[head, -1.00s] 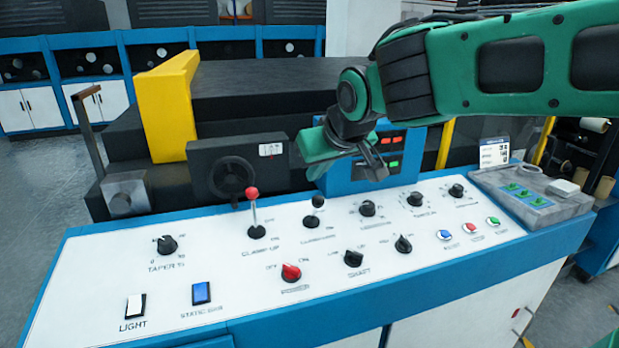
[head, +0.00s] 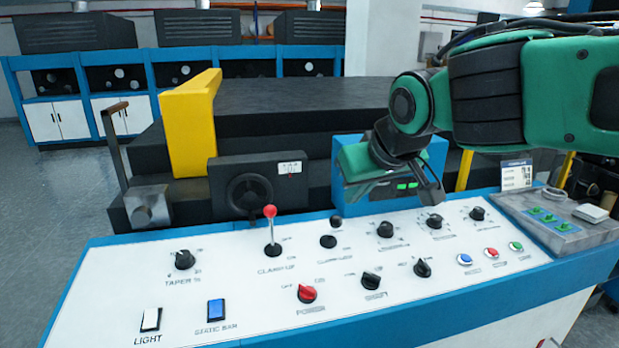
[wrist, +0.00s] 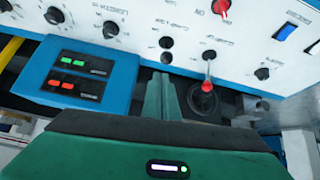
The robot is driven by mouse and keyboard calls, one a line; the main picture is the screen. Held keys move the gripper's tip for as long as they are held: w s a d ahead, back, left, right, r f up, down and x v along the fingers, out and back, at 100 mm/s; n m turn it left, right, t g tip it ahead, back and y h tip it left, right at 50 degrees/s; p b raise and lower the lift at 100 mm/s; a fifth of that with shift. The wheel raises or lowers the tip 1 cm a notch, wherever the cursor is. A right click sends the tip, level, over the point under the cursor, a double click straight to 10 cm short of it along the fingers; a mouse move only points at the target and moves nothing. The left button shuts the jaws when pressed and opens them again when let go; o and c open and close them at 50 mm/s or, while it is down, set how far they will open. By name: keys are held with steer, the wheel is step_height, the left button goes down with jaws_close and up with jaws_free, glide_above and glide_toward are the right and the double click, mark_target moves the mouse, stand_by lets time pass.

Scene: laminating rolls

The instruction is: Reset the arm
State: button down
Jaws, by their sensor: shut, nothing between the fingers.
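My gripper (head: 432,192) hangs above the back right part of the white control panel (head: 200,285), in front of the blue display box (head: 345,190). Its fingers are together with nothing between them. In the wrist view my gripper (wrist: 165,85) points toward the panel, with the red-knobbed lever (wrist: 208,68) just right of the fingertips. In the head view that lever (head: 271,230) stands well to the left of my gripper. Whether the fingertips touch any knob cannot be told; they look above the panel. The arm hides part of the display box.
The panel carries several black knobs, a red knob (head: 307,294), a light switch (head: 151,319) and a blue switch (head: 216,310). A grey pad (head: 560,225) sits at the right end. A yellow post (head: 190,125) and black machine body (head: 290,110) stand behind. Floor at left is clear.

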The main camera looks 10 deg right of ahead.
steer(key=s+d+f+m+g+h, duration=0.1)
steer(key=s+d+f, duration=0.2)
steer(key=d, duration=0.2)
steer(key=s+d+f+m+g, duration=0.2)
steer(key=d+f, duration=0.1)
steer(key=d, duration=0.3)
steer(key=s+d+f+m+g+h, duration=0.1)
steer(key=s+d+f, duration=0.2)
steer(key=d+f, duration=0.15)
steer(key=s+d+f+m+g, duration=0.2)
steer(key=s+d+f, duration=0.1)
steer(key=s, duration=0.4)
steer(key=s+d+f+m+g+y, duration=0.1)
steer(key=s+d+f+m+g, duration=0.1)
steer(key=s, duration=0.6)
steer(key=shift+d+f+m, duration=0.4)
steer(key=shift+d+f, duration=0.45)
steer(key=shift+d, duration=0.4)
steer(key=shift+d, duration=0.1)
